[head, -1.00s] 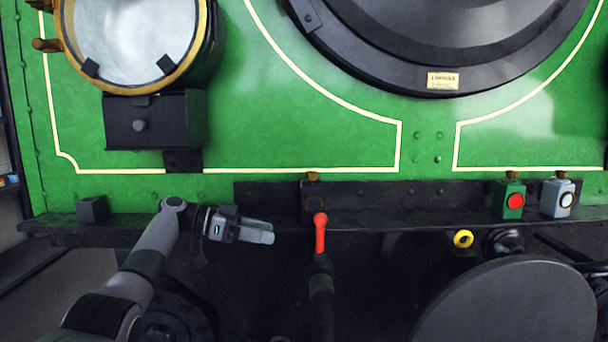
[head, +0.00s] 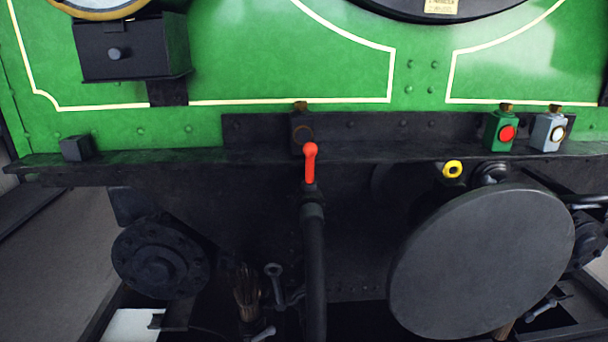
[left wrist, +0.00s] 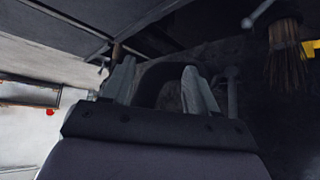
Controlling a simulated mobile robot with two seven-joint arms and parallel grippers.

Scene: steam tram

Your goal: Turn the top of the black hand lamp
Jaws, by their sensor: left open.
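The black hand lamp (head: 301,134) stands on the dark ledge along the green tram front in the head view. Its brass top (head: 301,106) shows above it. The red-handled lever (head: 310,160) stands in front of the lamp and hides its lower part. My left gripper (left wrist: 160,84) shows in the left wrist view, open, with nothing seen between its fingers. It is out of the head view, and the lamp is not seen in the wrist view. My right gripper is in neither view.
A green lamp (head: 501,132) and a grey lamp (head: 549,132) stand on the ledge to the right. A large round buffer (head: 482,262) sticks out below them. A hose (head: 314,265) hangs under the red lever. A brush (left wrist: 287,50) shows in the wrist view.

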